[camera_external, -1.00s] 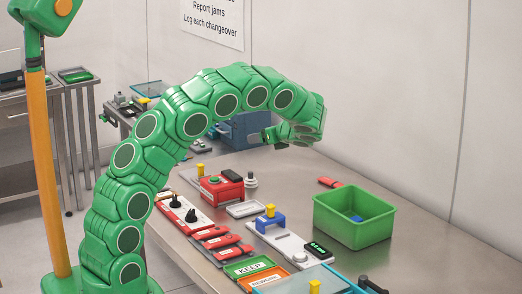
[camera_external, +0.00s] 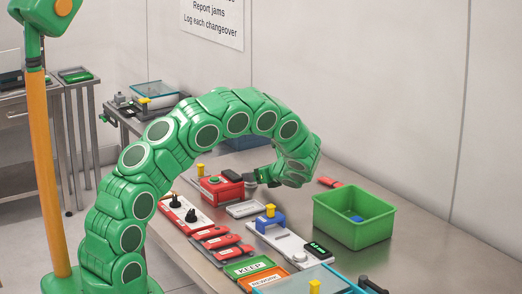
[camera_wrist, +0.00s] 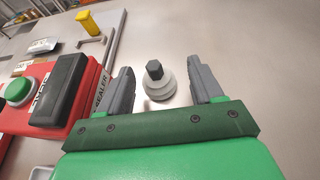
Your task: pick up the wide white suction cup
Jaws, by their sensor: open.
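The wide white suction cup (camera_wrist: 159,84) stands upright on the table in the wrist view, pale with stacked round lips and a dark hexagonal fitting on top. My gripper (camera_wrist: 162,70) is open, one dark finger on each side of the cup, with a gap visible on both sides. Whether the fingers are level with the cup I cannot tell. In the external view my gripper (camera_external: 257,177) is low over the table beside the red sealer box, and the cup is mostly hidden there.
The red sealer box (camera_external: 221,188) with a green button is close left of my gripper. A small pale tray (camera_external: 245,209) lies in front. A green bin (camera_external: 353,218) stands to the right, and a red-handled item (camera_external: 329,182) lies behind it. Table right of the cup is clear in the wrist view.

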